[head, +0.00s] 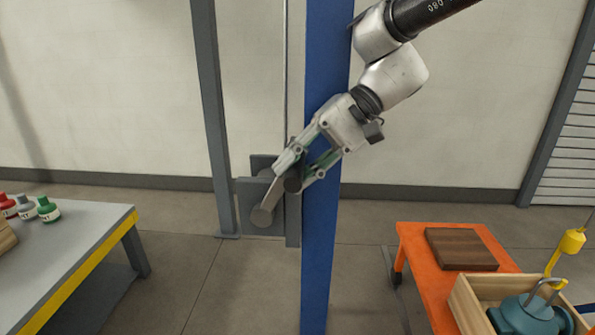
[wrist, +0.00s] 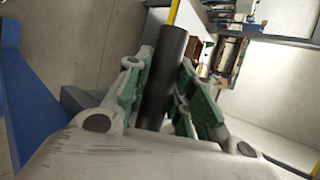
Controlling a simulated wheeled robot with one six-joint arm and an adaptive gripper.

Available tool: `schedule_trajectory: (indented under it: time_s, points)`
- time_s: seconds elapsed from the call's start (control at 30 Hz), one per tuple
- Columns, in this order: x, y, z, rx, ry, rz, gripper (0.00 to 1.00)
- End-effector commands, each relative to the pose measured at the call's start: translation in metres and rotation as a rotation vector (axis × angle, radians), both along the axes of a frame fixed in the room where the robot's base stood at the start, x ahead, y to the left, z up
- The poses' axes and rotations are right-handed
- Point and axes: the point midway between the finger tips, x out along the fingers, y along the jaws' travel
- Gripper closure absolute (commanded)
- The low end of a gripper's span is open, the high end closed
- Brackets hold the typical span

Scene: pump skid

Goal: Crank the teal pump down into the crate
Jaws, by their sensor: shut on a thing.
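My gripper (head: 293,175) is shut on the black grip of the winch crank (head: 272,201), in the middle of the head view. The grip (wrist: 165,72) stands between the green-padded fingers in the wrist view. The crank arm slants up and right from its hub on the grey winch (head: 252,222), beside the blue post (head: 320,240). The teal pump (head: 522,316) is at the lower right, within the outline of the wooden crate (head: 466,305).
The crate stands on an orange table (head: 415,262) with a brown wooden block (head: 461,249) behind it. A grey table with a yellow edge (head: 85,272) at left holds several small bottles (head: 48,209). The floor between the tables is mostly clear.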

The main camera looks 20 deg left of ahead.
Motion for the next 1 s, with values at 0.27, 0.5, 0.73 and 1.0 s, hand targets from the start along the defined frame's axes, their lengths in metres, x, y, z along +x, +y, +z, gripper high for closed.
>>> schedule_trajectory:
  time_s: [0.27, 0.5, 0.73, 1.0]
  points:
    - [-0.005, 0.0, -0.002, -0.005, 0.011, 0.008, 1.0]
    - [-0.004, 0.0, -0.002, -0.006, 0.009, 0.007, 0.54]
    - [-0.003, 0.0, -0.001, -0.004, 0.006, 0.004, 0.54]
    - [0.009, -0.011, 0.011, -0.002, 0.003, 0.001, 0.54]
